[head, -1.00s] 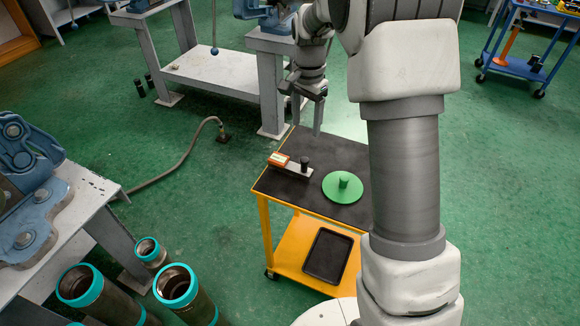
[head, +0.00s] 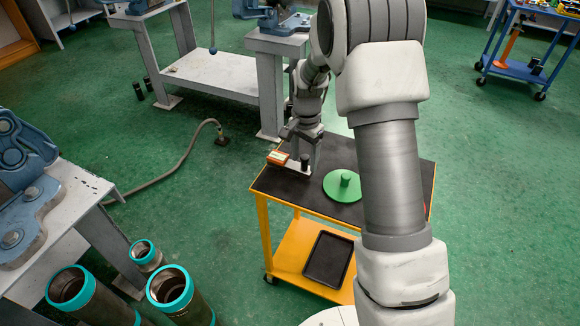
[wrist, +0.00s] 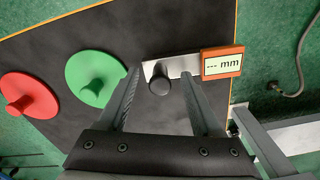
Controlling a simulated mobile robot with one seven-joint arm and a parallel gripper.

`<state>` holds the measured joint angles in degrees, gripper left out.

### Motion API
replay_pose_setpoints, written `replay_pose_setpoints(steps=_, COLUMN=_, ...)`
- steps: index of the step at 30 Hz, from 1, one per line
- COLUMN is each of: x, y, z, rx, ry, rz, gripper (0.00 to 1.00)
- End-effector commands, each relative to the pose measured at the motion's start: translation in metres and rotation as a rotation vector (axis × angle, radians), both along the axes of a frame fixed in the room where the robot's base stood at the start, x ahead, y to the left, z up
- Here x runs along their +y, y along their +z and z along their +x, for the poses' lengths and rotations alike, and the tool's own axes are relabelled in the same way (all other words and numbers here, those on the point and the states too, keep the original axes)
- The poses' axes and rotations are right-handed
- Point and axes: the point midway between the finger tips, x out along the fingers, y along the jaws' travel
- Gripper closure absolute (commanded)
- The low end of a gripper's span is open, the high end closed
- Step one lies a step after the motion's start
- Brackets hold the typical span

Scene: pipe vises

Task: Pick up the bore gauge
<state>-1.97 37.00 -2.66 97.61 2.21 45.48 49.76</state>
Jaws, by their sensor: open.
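The bore gauge lies on the black top of the yellow cart. It has a grey metal plate (wrist: 176,66), a black knob (wrist: 158,86) and an orange display box (wrist: 221,62) reading "--- mm". In the head view its orange box (head: 278,157) shows at the cart's left edge, and its black knob (head: 305,160) stands beside my fingers. My gripper (wrist: 160,80) is open, with one finger on each side of the knob in the wrist view. I cannot tell whether the fingers touch the plate.
A green disc with a knob (head: 343,186) lies right of the gauge. A red disc with a knob (wrist: 28,95) shows in the wrist view. The yellow cart (head: 306,217) has a black tray (head: 328,257) on its lower shelf. A grey bench (head: 268,85) stands behind.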

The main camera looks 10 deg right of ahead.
Motion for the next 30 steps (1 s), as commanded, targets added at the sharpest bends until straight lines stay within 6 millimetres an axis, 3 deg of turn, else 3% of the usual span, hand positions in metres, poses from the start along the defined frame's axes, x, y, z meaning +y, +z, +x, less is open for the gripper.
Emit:
replay_pose_setpoints(steps=6, x=0.0001, y=-0.0014, z=0.0002, rx=-0.001, ry=0.000, rz=0.000, gripper=0.33)
replay_pose_setpoints(steps=17, x=0.0001, y=-0.0012, z=0.0002, rx=-0.001, ry=0.000, rz=0.001, gripper=0.98)
replay_pose_setpoints(steps=30, x=0.0001, y=-0.0011, z=0.0002, rx=-0.001, ry=0.000, rz=0.001, gripper=1.00)
